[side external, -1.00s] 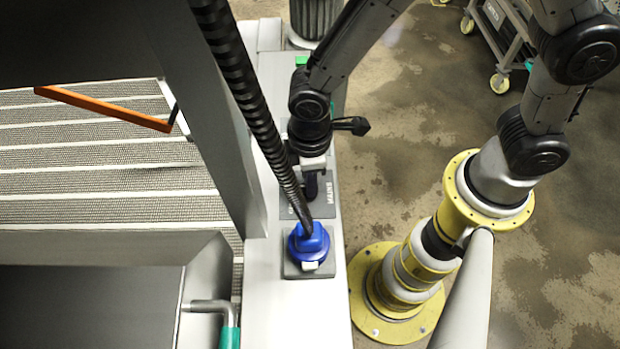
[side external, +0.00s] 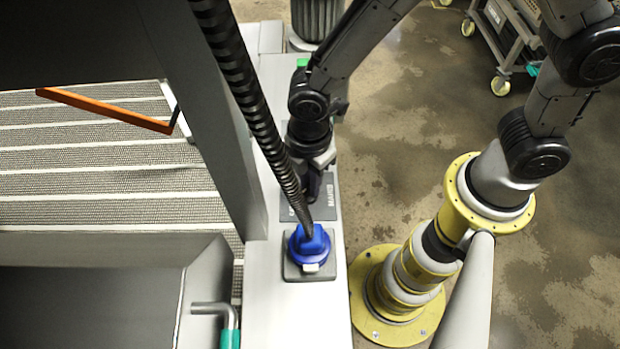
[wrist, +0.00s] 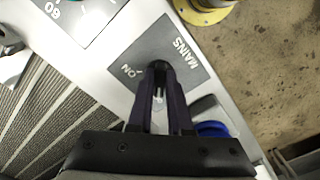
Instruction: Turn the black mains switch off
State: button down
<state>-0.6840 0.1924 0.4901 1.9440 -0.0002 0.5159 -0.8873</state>
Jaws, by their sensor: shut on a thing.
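The black mains switch (wrist: 160,66) sits on a grey plate (wrist: 150,46) marked MAINS and ON in the wrist view. My gripper (wrist: 161,80) is shut on the switch, one dark finger on either side of it. The fingers hide most of the switch, so I cannot tell which position it points to. In the side external view my gripper (side external: 314,192) reaches down to the same grey plate (side external: 328,207) on the white ledge. The switch is hidden there behind the gripper and a black corrugated cable.
A blue plug (side external: 309,246) with the corrugated cable (side external: 255,115) stands close in front of the plate. A grey upright panel (side external: 205,120) and an orange bar (side external: 105,110) are to the left. Open floor (side external: 400,170) lies to the right.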

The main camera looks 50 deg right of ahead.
jog(key=shift+r, duration=0.1)
dwell(0.3)
jog(key=c, duration=0.8)
grip_release()
jog(key=shift+c, duration=0.2)
notch_tip(320, 180, up, 14)
